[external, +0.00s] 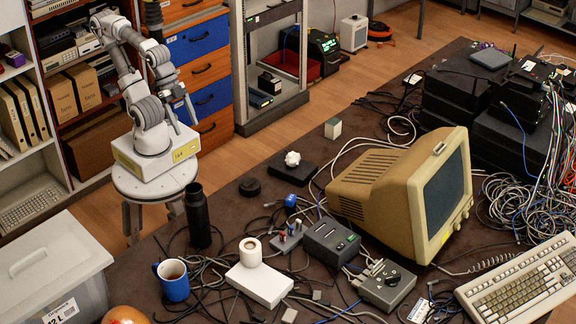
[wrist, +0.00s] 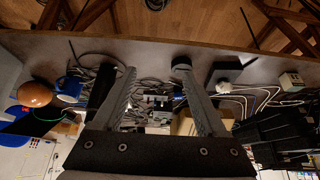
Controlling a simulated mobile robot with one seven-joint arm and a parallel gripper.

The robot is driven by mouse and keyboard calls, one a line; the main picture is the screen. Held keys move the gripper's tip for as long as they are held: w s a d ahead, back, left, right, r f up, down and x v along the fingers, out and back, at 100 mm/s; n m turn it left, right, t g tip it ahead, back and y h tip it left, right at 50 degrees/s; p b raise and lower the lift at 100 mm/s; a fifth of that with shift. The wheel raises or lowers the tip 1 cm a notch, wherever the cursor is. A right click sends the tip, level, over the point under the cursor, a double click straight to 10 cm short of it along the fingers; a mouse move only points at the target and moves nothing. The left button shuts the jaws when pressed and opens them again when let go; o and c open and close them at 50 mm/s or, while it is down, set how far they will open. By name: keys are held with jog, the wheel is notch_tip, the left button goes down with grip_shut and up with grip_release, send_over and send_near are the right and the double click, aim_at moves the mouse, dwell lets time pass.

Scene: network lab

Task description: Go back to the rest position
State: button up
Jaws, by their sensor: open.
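My arm stands on a white box-shaped base on a round grey stool at the left of the external view. It is folded upward, with the forearm coming down toward the table side. My gripper (external: 187,108) hangs in the air in front of the drawer cabinet, apart from the table. In the wrist view my gripper (wrist: 155,67) shows two grey fingers spread wide, with no object held between them. The cluttered table shows beyond them. The fingers hide parts of the table.
The dark table (external: 365,125) holds a black bottle (external: 197,216), blue mug (external: 173,280), white cup (external: 250,252), beige monitor (external: 385,185), keyboard (external: 520,284) and tangled cables. Shelves stand behind my arm, beside a blue-and-orange drawer cabinet (external: 200,40). A lidded bin (external: 50,265) stands at front left.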

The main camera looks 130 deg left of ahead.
notch_tip(320, 180, up, 20)
jog(key=p, duration=1.9)
